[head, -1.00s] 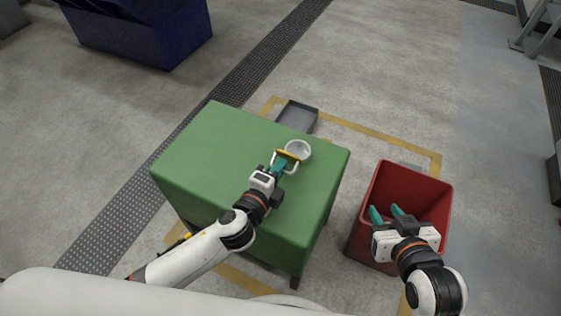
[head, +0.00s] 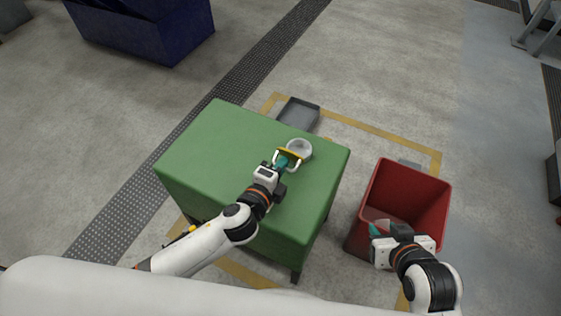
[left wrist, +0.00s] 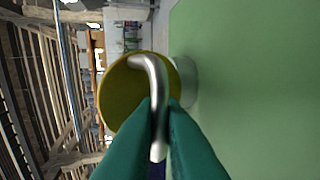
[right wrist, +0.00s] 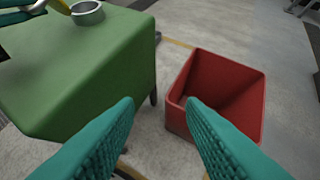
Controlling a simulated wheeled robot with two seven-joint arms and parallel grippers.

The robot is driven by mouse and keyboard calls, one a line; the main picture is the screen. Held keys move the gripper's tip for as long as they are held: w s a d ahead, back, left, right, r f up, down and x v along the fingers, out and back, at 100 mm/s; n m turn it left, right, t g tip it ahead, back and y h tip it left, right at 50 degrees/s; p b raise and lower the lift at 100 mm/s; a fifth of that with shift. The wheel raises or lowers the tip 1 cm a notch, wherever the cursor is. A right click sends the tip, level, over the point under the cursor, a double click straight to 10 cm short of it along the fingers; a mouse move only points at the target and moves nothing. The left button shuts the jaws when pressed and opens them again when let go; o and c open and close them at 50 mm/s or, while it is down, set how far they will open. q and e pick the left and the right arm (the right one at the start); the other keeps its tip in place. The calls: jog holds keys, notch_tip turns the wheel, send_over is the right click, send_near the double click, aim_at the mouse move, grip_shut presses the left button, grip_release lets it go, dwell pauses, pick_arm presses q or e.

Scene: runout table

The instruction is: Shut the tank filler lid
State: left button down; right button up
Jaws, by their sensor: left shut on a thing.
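The tank filler lid (head: 289,153) is a yellow disc with a bent silver handle (left wrist: 153,72). It stands steeply raised at the near side of the round pale filler neck (head: 300,149) on the green tank top, so the neck is open. In the left wrist view the yellow lid face (left wrist: 118,97) is behind the handle, with part of the neck (left wrist: 187,82) beyond it. My left gripper (head: 284,161) is shut on the handle, its teal fingertips (left wrist: 160,108) on either side of the bar. My right gripper (right wrist: 160,104) is open and empty, near the red bin's left side.
The green tank (head: 225,145) has a clear, flat top around the neck. A red bin (head: 428,192) stands on the floor to its right. A grey tray (head: 299,112) lies behind the tank. A dark blue container (head: 150,30) is at the far left.

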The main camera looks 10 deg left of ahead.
pick_arm(q)
jog(key=r+p, duration=0.1)
jog(key=p, duration=0.2)
jog(key=shift+w+g, duration=0.2)
jog(key=shift+g, duration=0.2)
jog(key=p, duration=0.4)
jog(key=shift+w+d+r+g, duration=0.1)
jog(key=shift+w+g, duration=0.05)
jog(key=shift+g, duration=0.25)
jog(key=shift+w+g+y+p, duration=0.1)
jog(key=shift+g+y+p, duration=0.2)
jog(key=shift+p, duration=0.6)
pick_arm(e)
jog(key=s+d+f+g, duration=0.1)
jog(key=s+f+g, duration=0.1)
jog(key=s+f, duration=0.2)
jog(key=s+d+f+g+h, duration=0.1)
jog(key=s+f, duration=0.3)
jog(key=f, duration=0.7)
jog(key=s+d+f+g, duration=0.1)
jog(key=s+f+g, duration=0.2)
jog(key=f, duration=0.5)
jog(key=shift+s+g, duration=0.3)
jog(key=shift+s, duration=0.2)
jog(key=shift+f, duration=0.1)
pick_arm(q)
jog(key=c, duration=1.9)
grip_release()
